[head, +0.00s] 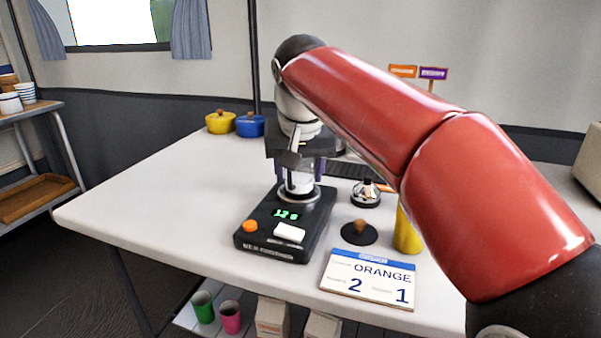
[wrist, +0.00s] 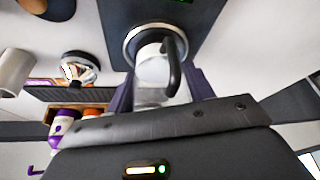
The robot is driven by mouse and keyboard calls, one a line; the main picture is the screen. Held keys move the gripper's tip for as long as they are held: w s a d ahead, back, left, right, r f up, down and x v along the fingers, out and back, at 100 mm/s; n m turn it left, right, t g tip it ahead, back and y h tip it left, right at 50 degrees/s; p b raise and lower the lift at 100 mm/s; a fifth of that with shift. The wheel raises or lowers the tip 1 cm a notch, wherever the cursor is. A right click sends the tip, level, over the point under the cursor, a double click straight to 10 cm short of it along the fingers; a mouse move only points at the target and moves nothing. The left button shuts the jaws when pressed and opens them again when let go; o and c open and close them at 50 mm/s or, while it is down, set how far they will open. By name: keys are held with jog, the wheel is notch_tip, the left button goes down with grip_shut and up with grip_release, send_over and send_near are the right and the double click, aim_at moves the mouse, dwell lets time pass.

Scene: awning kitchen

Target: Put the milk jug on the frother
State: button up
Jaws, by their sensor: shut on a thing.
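The frother (head: 262,240) is a black box on the white table, with a green lit display, an orange knob and a white button. Its round metal plate shows at its far end and in the wrist view (wrist: 130,48). The milk jug (head: 300,181) is a small pale vessel, with a black handle in the wrist view (wrist: 152,66). My gripper (head: 302,172) is shut on the jug, its dark purple fingers on either side. The jug is upright over the plate. I cannot tell whether it touches it. My gripper hides part of the jug.
A black disc with a brown knob (head: 360,232), a metal tamper-like piece (head: 366,193), a yellow cylinder (head: 406,232) and an ORANGE sign (head: 370,278) stand to the right. Yellow (head: 220,122) and blue (head: 250,126) pots stand behind. The table's left part is clear.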

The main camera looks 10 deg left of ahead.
jog(key=shift+f, duration=0.1)
jog(key=o, duration=1.1)
jog(key=shift+o, duration=0.2)
jog(key=shift+r, duration=0.25)
jog(key=p+v, duration=0.3)
jog(key=v, duration=0.8)
jog(key=shift+s+r, duration=0.25)
jog(key=shift+r, duration=0.1)
jog(key=shift+s+d, duration=0.1)
